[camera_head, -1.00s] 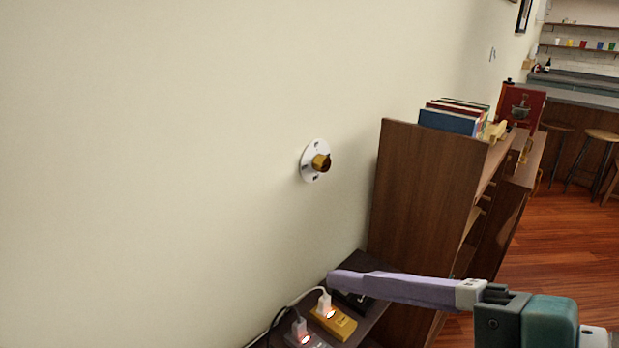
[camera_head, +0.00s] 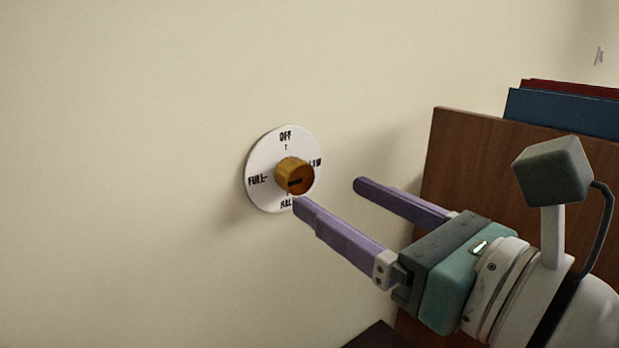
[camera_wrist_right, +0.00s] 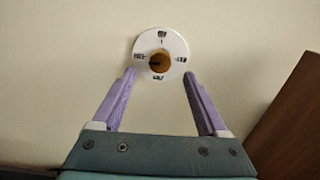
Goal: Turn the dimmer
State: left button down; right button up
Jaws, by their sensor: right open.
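The dimmer is a round white dial plate (camera_head: 264,160) on the wall with an orange-brown knob (camera_head: 293,176) in its middle. The plate is marked OFF at the top, FULL at the left, LOW at the right and a partly covered word at the bottom. My right gripper (camera_head: 328,192) is open and empty, just right of and below the knob, with one purple finger's tip near the plate's lower edge. In the right wrist view the knob (camera_wrist_right: 159,63) lies ahead of and between the two spread fingers (camera_wrist_right: 160,80), apart from them. My left gripper is not in view.
A brown wooden bookcase (camera_head: 455,165) stands at the right, behind my right arm, with blue and red books (camera_head: 560,112) on top. A dark surface (camera_head: 380,338) shows at the bottom. The wall left of the dial is bare.

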aim_at(302, 177)
jog(key=x, duration=0.6)
grip_shut()
dwell(0.5)
